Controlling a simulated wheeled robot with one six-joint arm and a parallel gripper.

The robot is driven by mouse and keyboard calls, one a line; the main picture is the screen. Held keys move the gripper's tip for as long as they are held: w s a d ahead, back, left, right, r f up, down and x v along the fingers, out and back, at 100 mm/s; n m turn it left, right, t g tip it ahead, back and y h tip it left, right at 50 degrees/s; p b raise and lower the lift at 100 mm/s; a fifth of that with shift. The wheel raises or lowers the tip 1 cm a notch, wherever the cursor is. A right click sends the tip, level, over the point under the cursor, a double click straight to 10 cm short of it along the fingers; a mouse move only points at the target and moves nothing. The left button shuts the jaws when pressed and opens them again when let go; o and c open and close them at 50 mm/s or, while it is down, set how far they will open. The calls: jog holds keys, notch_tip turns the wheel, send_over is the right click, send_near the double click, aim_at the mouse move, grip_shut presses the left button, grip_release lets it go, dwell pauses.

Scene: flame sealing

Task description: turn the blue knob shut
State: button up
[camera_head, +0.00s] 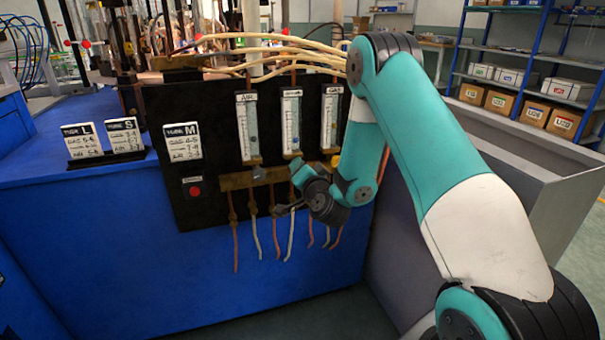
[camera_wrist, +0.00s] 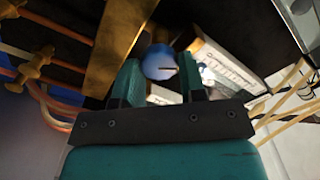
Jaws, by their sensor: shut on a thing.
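The blue knob (camera_wrist: 159,62) shows in the wrist view, round, with a dark line across its face. It sits between the two fingers of my gripper (camera_wrist: 159,74), which is shut on it. In the head view my gripper (camera_head: 297,170) is at the front of the black panel (camera_head: 218,120), below the middle flow meter (camera_head: 291,122). The blue knob is not clearly visible there, as my gripper and wrist cover that spot.
An AIR meter (camera_head: 247,127) stands left and a GAS meter (camera_head: 331,120) right of the middle one. A brass bar (camera_head: 235,181) with hanging hoses runs below. A red button (camera_head: 195,191) is at lower left. A grey bin (camera_head: 500,165) stands to the right.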

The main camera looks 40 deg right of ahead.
jog(key=m, duration=0.3)
jog(key=m+b, duration=0.1)
jog(key=m, duration=0.1)
jog(key=shift+f, duration=0.25)
jog(key=shift+m, duration=0.3)
jog(key=o, duration=0.9)
jog(key=shift+r, duration=0.1)
